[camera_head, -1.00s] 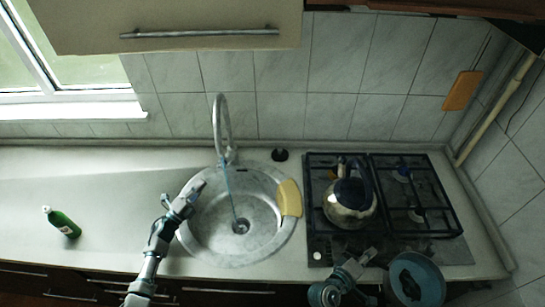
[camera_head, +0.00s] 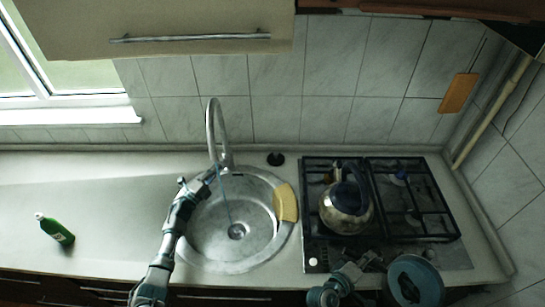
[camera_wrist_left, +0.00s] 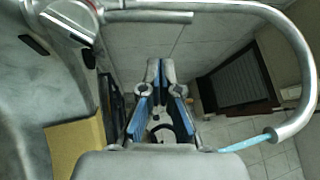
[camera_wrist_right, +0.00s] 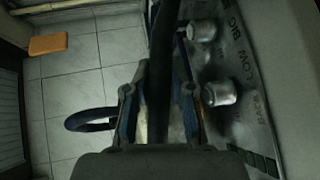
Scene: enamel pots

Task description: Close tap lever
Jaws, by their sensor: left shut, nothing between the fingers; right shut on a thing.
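The chrome tap (camera_head: 213,125) stands behind the round sink (camera_head: 186,235). Its high spout also arches across the left wrist view (camera_wrist_left: 303,55). A thin blue stream of water (camera_head: 228,200) falls from the spout into the sink. In the left wrist view a straight metal bar, apparently the tap lever (camera_wrist_left: 150,17), sticks out from the tap body (camera_wrist_left: 70,18). My left gripper (camera_head: 208,174) is shut and empty, close to the tap; its fingertips (camera_wrist_left: 160,66) appear short of the lever. My right gripper (camera_head: 370,257) is shut on a dark handle (camera_wrist_right: 161,60); whose handle is unclear.
A kettle (camera_head: 345,210) stands on the gas stove (camera_head: 417,235). A teal pan (camera_head: 432,280) is beside my right gripper. A yellow sponge or cloth (camera_head: 286,203) lies on the sink's right rim. A green bottle (camera_head: 57,230) stands left; the counter between is clear.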

